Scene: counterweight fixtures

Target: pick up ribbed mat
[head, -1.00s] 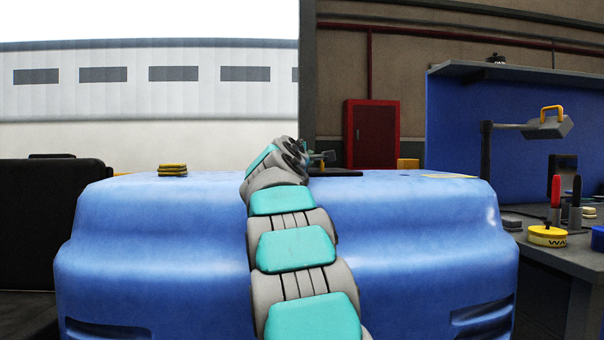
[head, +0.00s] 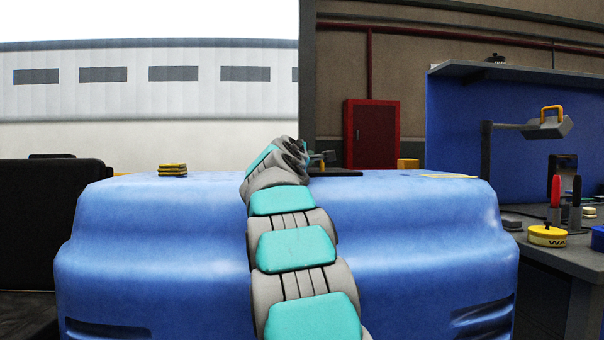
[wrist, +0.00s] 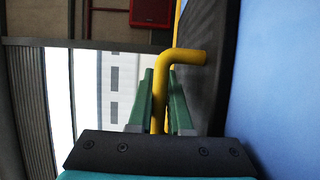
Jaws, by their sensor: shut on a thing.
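The ribbed mat (head: 336,172) is a thin dark slab on top of the blue housing, just right of my arm's end in the head view. In the wrist view the mat (wrist: 205,35) runs along the right beside the blue surface, and a bent yellow handle (wrist: 188,56) stands out from it. My gripper (wrist: 160,72) has its green fingers on either side of the yellow handle bar and is shut on it. In the head view my gripper (head: 324,158) is small and mostly hidden by my wrist. I cannot tell whether the mat is clear of the surface.
The blue housing (head: 420,230) has a broad top. A yellow stack (head: 172,169) sits on its left and a flat tan piece (head: 449,176) on its right. A workbench (head: 570,258) with a lamp (head: 547,124) and tins stands at right. A black object (head: 50,220) stands at left.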

